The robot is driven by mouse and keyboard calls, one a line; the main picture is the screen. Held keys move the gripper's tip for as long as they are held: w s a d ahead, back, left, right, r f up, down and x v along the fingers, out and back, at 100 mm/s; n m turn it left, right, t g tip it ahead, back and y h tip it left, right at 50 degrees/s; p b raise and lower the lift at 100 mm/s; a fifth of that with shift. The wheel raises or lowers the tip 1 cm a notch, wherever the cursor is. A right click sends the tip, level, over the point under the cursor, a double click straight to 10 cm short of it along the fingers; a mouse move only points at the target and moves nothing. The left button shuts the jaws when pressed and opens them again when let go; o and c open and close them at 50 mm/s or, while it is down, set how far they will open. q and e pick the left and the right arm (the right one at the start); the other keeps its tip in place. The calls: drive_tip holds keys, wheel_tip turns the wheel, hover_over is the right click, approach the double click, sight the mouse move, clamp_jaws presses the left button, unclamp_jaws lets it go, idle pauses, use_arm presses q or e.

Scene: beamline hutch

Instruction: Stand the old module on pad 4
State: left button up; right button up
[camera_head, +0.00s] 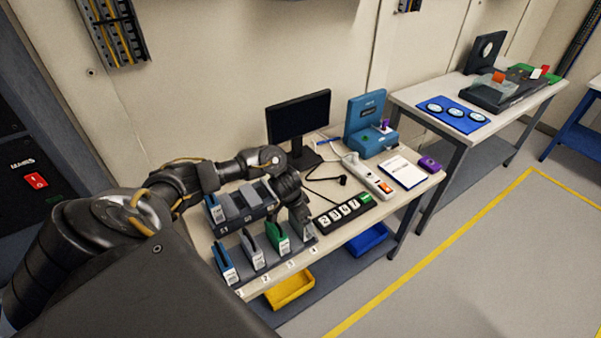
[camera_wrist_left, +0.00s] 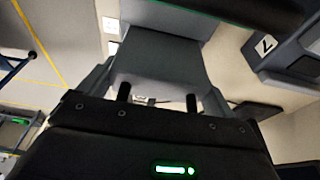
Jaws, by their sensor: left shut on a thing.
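My left gripper (camera_head: 294,196) points down at the right end of the row of stands, over the place labelled 4 (camera_head: 313,250). It is shut on a grey module (camera_head: 301,221), which is the old module by its place in my grip. The gripper hides its upper part, and I cannot tell whether its foot touches pad 4. In the left wrist view the grey module (camera_wrist_left: 160,60) fills the space between the fingers. A blue module (camera_head: 225,263), a grey one (camera_head: 252,250) and a green one (camera_head: 277,238) stand at places 1, 2 and 3. My right gripper is out of view.
Behind the row is a dark rack (camera_head: 262,213) marked S1 and S2, with a blue module (camera_head: 214,208) at its left. Yellow (camera_head: 290,290) and blue (camera_head: 367,240) bins sit below.

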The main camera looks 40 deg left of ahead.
use_arm(q)
drive_tip(key=shift+f, duration=0.15)
drive_tip(key=o, duration=1.4)
drive_tip(key=shift+p+v, duration=0.5)
drive_tip(key=shift+v, duration=4.9)
